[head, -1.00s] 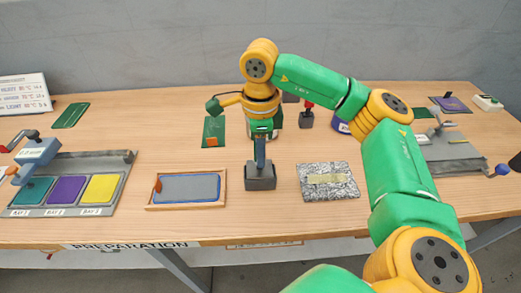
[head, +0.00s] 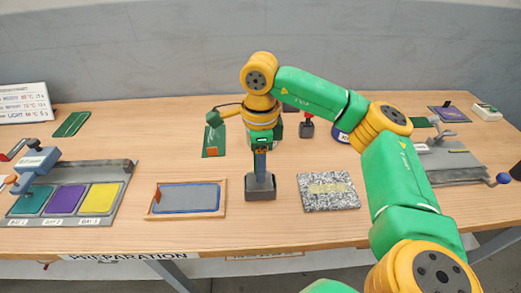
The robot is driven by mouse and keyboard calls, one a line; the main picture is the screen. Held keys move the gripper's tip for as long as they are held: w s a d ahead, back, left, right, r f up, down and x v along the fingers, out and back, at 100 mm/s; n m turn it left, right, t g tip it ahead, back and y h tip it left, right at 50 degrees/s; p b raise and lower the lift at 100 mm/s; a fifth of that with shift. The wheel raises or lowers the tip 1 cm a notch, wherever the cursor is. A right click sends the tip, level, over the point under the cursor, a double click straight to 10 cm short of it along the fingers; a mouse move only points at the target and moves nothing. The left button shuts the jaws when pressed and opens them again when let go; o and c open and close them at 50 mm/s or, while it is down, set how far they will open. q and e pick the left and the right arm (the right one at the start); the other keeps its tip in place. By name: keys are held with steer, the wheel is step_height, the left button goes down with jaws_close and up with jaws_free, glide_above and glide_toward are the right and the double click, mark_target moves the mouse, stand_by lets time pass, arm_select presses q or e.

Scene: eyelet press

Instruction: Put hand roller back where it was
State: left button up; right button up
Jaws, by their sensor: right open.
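A dark grey block-shaped holder (head: 260,194) stands near the front middle of the table. A slim blue-grey upright piece (head: 260,163) rises from it, which looks like the hand roller's handle; the roller part is not visible. My right gripper (head: 261,149) points straight down over the holder, at the top of this upright piece. It is open; I cannot tell whether its fingers touch the piece. My left gripper is not in view.
A wood-framed grey tray (head: 187,197) lies left of the holder, and a speckled slab (head: 328,191) lies right of it. A rack with teal, purple and yellow pads (head: 66,200) is at the left. Bare table lies between them.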

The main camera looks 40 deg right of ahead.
step_height(320, 180, up, 4)
steer(key=shift+r+b, duration=0.2)
steer(key=shift+b, duration=0.15)
step_height(320, 180, up, 8)
steer(key=p, duration=0.3)
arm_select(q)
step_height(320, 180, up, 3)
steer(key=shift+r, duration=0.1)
arm_select(e)
steer(key=shift+f, duration=0.1)
